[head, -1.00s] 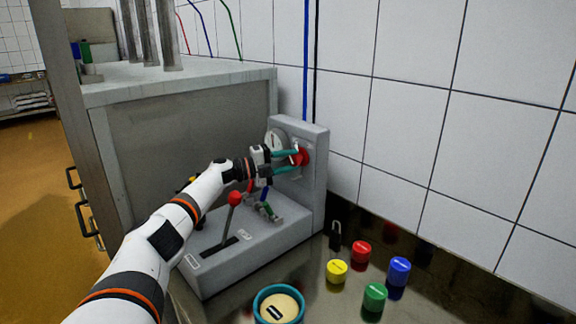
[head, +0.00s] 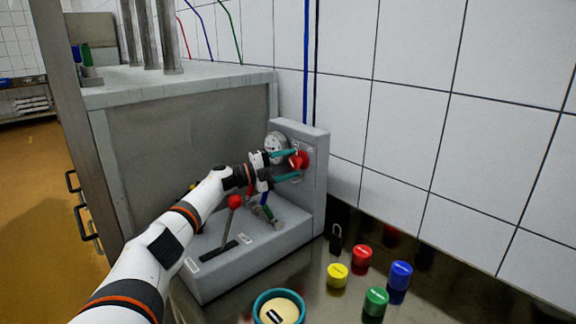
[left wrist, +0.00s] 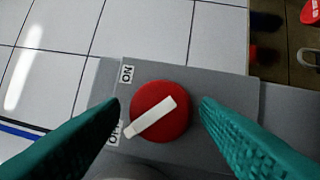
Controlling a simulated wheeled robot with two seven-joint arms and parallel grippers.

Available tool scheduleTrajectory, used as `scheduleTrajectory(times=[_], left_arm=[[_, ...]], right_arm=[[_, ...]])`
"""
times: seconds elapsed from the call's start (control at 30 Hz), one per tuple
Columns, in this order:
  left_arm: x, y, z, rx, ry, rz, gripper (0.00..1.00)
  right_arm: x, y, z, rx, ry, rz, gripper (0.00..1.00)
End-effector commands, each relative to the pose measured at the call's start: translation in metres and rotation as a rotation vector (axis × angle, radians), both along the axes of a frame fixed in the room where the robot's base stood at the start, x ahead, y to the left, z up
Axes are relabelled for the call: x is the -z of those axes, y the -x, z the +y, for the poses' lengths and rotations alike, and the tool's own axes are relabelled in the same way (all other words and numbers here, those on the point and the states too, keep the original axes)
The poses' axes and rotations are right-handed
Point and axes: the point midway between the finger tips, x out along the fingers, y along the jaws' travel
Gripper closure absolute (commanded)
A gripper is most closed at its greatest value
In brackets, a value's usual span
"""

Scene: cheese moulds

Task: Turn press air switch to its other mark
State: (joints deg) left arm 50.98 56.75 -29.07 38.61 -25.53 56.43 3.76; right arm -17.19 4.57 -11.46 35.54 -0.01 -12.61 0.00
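The press air switch (head: 301,160) is a round red knob on the grey upright panel (head: 315,190) of the press. In the left wrist view, the red knob (left wrist: 146,99) carries a white pointer bar (left wrist: 152,117), whose lower-left end is at the lower of two small white labels. The upper label (left wrist: 127,74) is free of the pointer. My left gripper (head: 288,165) is at the knob, with its teal fingers open on either side of it. In the left wrist view a gap shows between each fingertip and the knob. My right gripper is out of view.
A round gauge (head: 275,145) sits beside the switch. A red-topped lever (head: 234,202) stands on the press base (head: 215,270). A black padlock (head: 336,240), yellow, red, green and blue pieces and a teal mould (head: 262,302) are on the dark counter. White tiled wall lies behind.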

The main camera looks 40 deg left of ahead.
Motion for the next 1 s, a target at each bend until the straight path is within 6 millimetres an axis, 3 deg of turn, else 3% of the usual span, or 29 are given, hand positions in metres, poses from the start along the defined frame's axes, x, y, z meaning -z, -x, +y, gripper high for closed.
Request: scheduleTrajectory(times=[0.37,0.8,1.0], left_arm=[[0.002,0.004,0.002,0.001,-0.003,0.002,0.41],[0.015,0.077,0.040,-0.001,-0.005,0.006,0.41],[0.015,0.099,0.051,0.000,-0.004,0.004,0.41]], right_arm=[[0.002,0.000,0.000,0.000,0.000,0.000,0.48],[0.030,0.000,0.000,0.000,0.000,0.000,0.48],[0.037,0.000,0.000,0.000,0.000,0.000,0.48]])
